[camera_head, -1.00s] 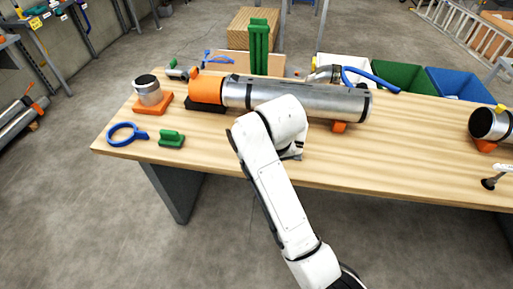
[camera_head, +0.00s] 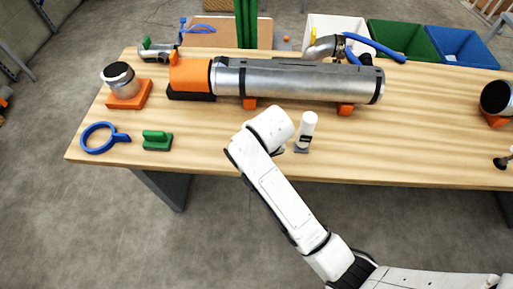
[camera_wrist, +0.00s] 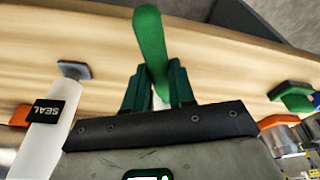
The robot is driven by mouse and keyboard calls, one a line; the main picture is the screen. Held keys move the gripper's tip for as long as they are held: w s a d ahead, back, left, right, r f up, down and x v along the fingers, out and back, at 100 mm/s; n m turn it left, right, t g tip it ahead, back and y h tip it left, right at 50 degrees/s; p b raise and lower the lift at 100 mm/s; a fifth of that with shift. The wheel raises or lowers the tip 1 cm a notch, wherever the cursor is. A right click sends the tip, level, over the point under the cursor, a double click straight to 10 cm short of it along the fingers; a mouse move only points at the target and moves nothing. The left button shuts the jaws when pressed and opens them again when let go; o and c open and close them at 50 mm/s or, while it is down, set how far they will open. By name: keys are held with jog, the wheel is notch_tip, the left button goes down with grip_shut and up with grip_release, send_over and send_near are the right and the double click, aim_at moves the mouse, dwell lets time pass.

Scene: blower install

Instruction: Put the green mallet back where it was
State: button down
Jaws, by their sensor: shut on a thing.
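In the wrist view my gripper (camera_wrist: 157,88) has its dark green fingers closed around a green handle, which I take to be the green mallet (camera_wrist: 150,40). The handle's rounded end sticks out beyond the fingers over the wooden table. The mallet's head is not visible. In the head view my arm's white end is over the front part of the table (camera_head: 215,160), and it hides the gripper and mallet. A small green block with a raised grip (camera_head: 157,140) lies at the table's front left; its place in the task is unclear.
A white tube labelled SEAL (camera_wrist: 45,130) stands close to my gripper; it also shows in the head view (camera_head: 306,130). A long metal cylinder (camera_head: 300,80) lies behind. A blue ring clamp (camera_head: 101,138) and an orange-based canister (camera_head: 122,85) are at left. Bins stand beyond.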

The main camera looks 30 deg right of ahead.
jog(key=shift+s+f, duration=0.15)
jog(key=shift+f, duration=0.45)
jog(key=shift+f, duration=0.1)
jog(key=c, duration=0.9)
grip_release()
jog(key=shift+c, duration=0.2)
